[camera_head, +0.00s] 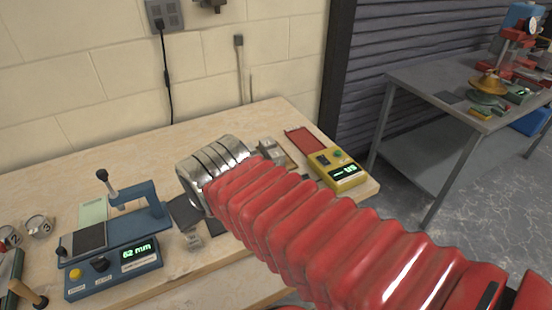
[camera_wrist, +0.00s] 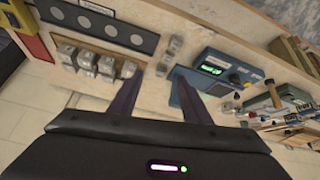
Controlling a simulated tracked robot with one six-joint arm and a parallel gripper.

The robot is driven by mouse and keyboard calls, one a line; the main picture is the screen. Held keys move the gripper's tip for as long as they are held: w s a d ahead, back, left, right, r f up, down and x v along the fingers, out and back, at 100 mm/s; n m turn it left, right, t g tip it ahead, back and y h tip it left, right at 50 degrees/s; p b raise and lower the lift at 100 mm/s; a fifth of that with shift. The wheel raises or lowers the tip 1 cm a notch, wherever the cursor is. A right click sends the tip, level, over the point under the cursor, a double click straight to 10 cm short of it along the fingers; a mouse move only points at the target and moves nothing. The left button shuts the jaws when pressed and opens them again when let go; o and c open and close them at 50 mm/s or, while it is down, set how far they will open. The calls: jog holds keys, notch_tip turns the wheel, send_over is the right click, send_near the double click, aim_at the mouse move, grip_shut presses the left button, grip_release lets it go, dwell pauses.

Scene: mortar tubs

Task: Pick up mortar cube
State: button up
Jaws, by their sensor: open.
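In the wrist view, several small grey mortar cubes (camera_wrist: 88,61) stand in a row on a pale rack at the left.
A blue device (camera_head: 120,255) with a green "62 mm" display stands at the bench's front left; it is right of my fingers in the wrist view (camera_wrist: 208,67). A yellow device (camera_head: 337,168) and red tray (camera_head: 304,141) stand at the right. Numbered tins (camera_head: 38,227) are far left.

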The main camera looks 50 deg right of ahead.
jog(key=w+d+f+m+t+h, duration=0.15)
jog(key=w+d, duration=0.35)
jog(key=d, duration=0.5)
jog(key=m+t+h, duration=0.2)
jog(key=t, duration=0.2)
send_near(278, 157)
jog(key=shift+s+a+r, duration=0.1)
jog(key=shift+s+a, duration=0.25)
jog(key=shift+s, duration=0.25)
jog(key=shift+s+d+t, duration=0.1)
jog(key=shift+s+t, duration=0.1)
jog(key=shift+t, duration=0.05)
jog(key=x, duration=0.8)
jog(key=shift+w+d, duration=0.1)
jog(key=shift+w, duration=0.15)
jog(key=shift+w, duration=0.1)
